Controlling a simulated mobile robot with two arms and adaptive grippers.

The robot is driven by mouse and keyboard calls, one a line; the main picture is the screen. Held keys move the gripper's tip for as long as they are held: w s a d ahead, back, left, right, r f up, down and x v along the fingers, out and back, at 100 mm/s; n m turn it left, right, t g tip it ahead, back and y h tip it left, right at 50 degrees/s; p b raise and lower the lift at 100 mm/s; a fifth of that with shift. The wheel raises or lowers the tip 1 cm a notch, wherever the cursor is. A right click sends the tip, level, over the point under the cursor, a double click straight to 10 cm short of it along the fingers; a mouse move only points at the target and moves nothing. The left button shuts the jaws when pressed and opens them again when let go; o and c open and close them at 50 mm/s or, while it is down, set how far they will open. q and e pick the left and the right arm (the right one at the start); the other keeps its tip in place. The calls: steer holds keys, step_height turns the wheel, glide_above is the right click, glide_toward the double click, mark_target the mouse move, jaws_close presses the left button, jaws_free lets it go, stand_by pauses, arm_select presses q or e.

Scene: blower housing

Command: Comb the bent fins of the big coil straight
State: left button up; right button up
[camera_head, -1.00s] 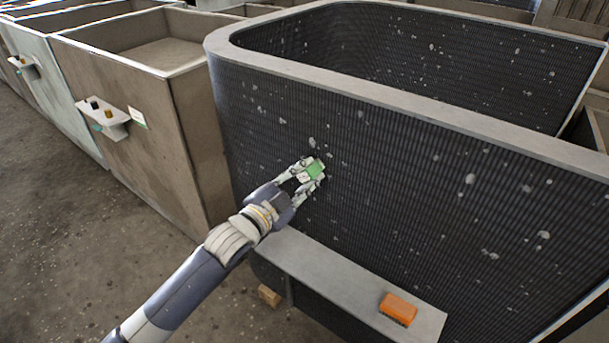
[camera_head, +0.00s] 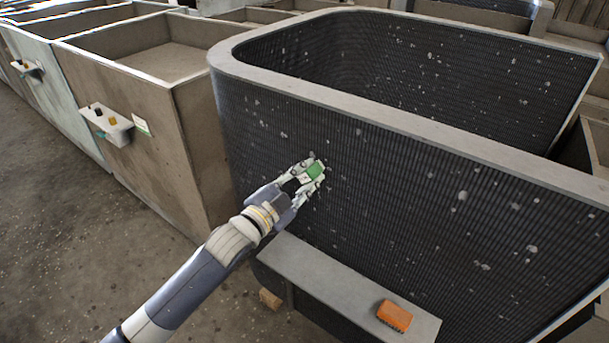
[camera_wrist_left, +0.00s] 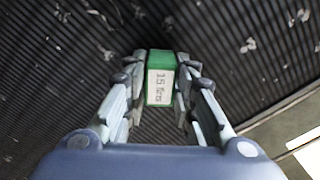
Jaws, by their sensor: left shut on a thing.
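The big coil (camera_head: 400,195) is a dark, finned wall with a grey top rim, curved at its left corner and speckled with pale spots. My left gripper (camera_head: 312,172) is shut on a green block-shaped comb (camera_head: 315,170) with a white label. In the left wrist view the comb (camera_wrist_left: 160,78) sits between both fingers, its label reading something like "15 fins", in front of the coil fins (camera_wrist_left: 70,60). The comb is at or very near the coil face; I cannot tell whether its teeth touch. My right gripper is not in view.
A grey shelf (camera_head: 330,280) juts out below the coil face, with an orange comb-like block (camera_head: 395,315) at its right end. Brown bins (camera_head: 150,135) stand to the left, one with a small ledge (camera_head: 107,125) holding small items. Open floor (camera_head: 60,240) lies at lower left.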

arm_select(q)
steer(key=shift+f+b, duration=2.6)
steer(key=shift+f, duration=2.4)
steer(key=shift+f+b, duration=0.35)
steer(key=shift+b, duration=0.05)
steer(key=shift+r, duration=0.1)
